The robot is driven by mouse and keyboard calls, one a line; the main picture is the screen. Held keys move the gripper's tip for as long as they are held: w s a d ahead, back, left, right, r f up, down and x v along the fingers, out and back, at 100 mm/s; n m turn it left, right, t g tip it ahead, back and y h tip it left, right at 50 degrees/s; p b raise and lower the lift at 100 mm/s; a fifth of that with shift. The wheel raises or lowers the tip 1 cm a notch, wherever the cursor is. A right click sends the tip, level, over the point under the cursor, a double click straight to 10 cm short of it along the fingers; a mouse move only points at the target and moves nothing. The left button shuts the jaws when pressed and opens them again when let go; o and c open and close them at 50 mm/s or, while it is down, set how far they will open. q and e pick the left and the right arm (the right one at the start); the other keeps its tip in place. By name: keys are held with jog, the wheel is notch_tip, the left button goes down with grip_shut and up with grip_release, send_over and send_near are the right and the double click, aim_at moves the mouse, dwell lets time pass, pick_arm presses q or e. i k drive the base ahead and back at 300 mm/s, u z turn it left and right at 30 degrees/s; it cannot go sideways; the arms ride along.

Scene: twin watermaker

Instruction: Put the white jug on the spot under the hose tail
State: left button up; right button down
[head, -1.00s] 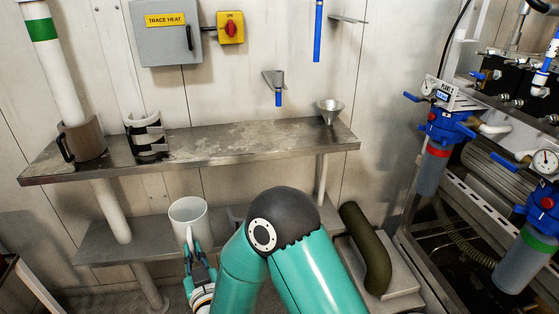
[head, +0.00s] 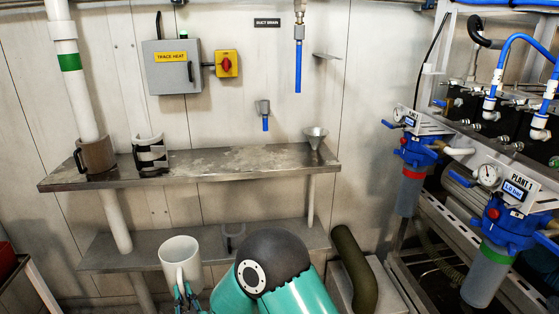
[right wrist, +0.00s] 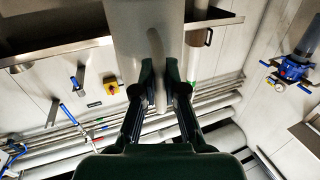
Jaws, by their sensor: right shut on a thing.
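The white jug (head: 180,252) is upright at the lower left of the head view, in front of the lower shelf. My right gripper (head: 183,292) is shut on its handle. In the right wrist view the jug (right wrist: 133,28) fills the top middle, with its handle between the fingers of the gripper (right wrist: 160,78). A blue hose tail (head: 298,72) hangs on the wall above the steel upper shelf (head: 225,165). A shorter blue tail (head: 265,124) hangs below a small wall fitting. I cannot tell a marked spot on the shelf. My left gripper is out of view.
A dark green pipe (head: 354,268) and filter units (head: 497,235) stand right.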

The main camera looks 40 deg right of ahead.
aim_at(293, 160)
jog(key=u, duration=0.9)
jog(key=i, duration=0.65)
jog(key=u, duration=0.55)
jog(key=i, duration=0.2)
jog(key=z, duration=3.5)
jog(key=k, duration=0.35)
jog(key=z, duration=0.3)
jog(key=i, duration=0.15)
jog(key=u, duration=0.05)
